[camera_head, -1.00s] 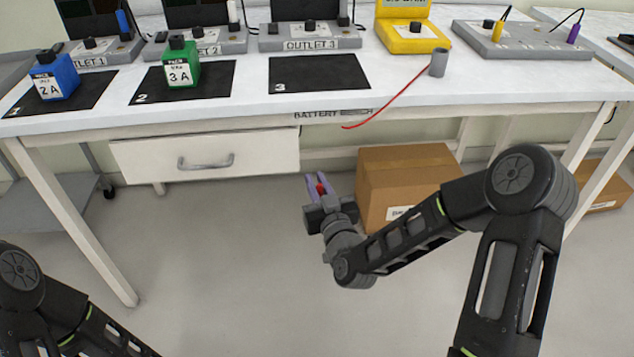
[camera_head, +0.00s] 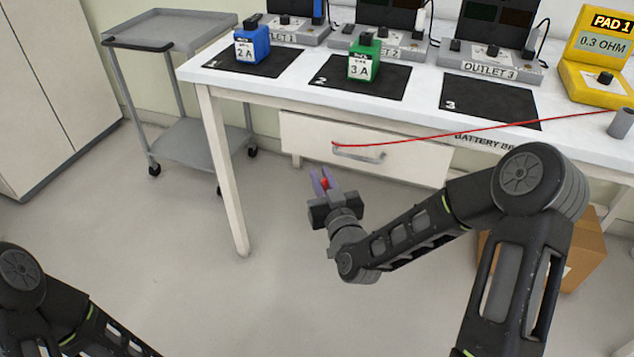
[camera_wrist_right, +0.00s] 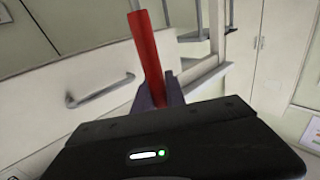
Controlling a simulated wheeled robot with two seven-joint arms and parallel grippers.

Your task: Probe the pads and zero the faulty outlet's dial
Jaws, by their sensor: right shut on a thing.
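My right gripper (camera_head: 320,182) is shut on a red probe (camera_wrist_right: 150,55), held in front of the bench, below the tabletop. A red lead (camera_head: 450,136) runs from near the grey cup (camera_head: 622,123) toward the drawer. The yellow meter (camera_head: 590,85) reads "PAD 1" and "0.3 OHM". Black pad 1 (camera_head: 222,62) bears a blue 2 A block (camera_head: 252,44). Pad 2 (camera_head: 335,84) bears a green 3 A block (camera_head: 364,62). Pad 3 (camera_head: 490,100) is bare. Outlet 1 (camera_head: 298,33), outlet 2 (camera_head: 385,44) and outlet 3 (camera_head: 490,68) stand behind, each with a black dial. My left gripper is out of view.
A closed drawer (camera_head: 350,140) with a handle is under the bench (camera_head: 420,108). A grey cart (camera_head: 175,32) stands to the left, near a cabinet. A cardboard box (camera_head: 585,250) is on the floor behind my right arm. The floor at lower left is open.

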